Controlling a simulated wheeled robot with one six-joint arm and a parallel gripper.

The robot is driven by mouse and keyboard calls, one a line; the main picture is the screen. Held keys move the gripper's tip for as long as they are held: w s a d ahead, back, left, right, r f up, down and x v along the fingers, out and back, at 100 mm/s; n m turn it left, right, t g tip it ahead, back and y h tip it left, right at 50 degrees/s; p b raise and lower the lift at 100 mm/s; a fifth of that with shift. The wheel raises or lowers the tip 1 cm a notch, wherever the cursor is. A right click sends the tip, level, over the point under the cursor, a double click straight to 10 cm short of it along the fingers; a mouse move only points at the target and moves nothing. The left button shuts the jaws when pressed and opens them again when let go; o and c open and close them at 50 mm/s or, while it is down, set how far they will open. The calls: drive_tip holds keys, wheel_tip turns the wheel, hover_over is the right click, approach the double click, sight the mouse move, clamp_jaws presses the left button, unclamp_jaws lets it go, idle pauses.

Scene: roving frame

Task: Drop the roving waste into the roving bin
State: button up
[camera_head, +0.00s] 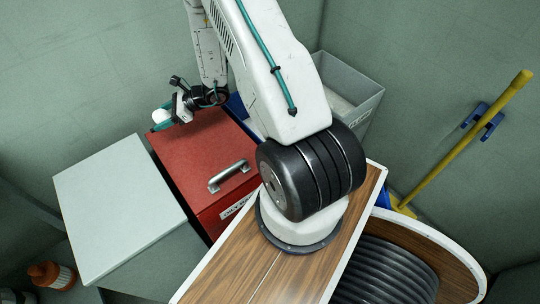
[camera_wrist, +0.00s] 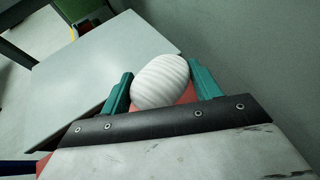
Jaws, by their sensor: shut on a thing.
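The roving waste, a white ribbed oval wad (camera_wrist: 160,82), sits between the two teal fingers of my gripper (camera_wrist: 160,70) in the wrist view. In the head view the wad (camera_head: 161,116) shows as a small white lump at the gripper (camera_head: 162,122), which is shut on it. The gripper is above the far left part of a closed red box (camera_head: 195,150) with a metal handle. Behind my arm stands an open grey bin (camera_head: 352,76) with a partly hidden label. A blue bin (camera_head: 238,108) is mostly hidden by my arm. I cannot tell which is the roving bin.
A pale grey cabinet top (camera_head: 115,205) stands left of the red box and looks bare. Walls close in behind and on the right. A yellow-handled broom (camera_head: 465,135) leans at the right wall. An orange and white object (camera_head: 52,276) is on the floor at lower left.

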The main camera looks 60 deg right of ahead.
drive_tip(key=s+d+m+t+h, duration=0.1)
drive_tip(key=s+d, duration=0.1)
drive_tip(key=d, duration=0.4)
drive_tip(key=s+d+f+m+t+h, duration=0.1)
drive_tip(key=s+d+m+h, duration=0.1)
drive_tip(key=d, duration=0.4)
drive_tip(key=s+d+f+m+t+h, duration=0.1)
drive_tip(key=s+d+m+h, duration=0.1)
drive_tip(key=d, duration=0.5)
drive_tip(key=shift+s+d, duration=0.1)
drive_tip(key=shift+s, duration=0.8)
drive_tip(key=s+d+f+m+h, duration=0.3)
drive_tip(key=s+d+m+h, duration=0.35)
drive_tip(key=s+d, duration=1)
drive_tip(key=shift+n+t, duration=0.35)
drive_tip(key=shift+t, duration=0.05)
drive_tip(key=shift+a+f, duration=0.15)
drive_tip(key=shift+f, duration=1.2)
drive_tip(key=shift+a+f, duration=0.1)
drive_tip(key=shift+f, duration=1.25)
drive_tip(key=o, duration=1)
drive_tip(key=shift+o, duration=0.2)
drive_tip(key=v, duration=0.8)
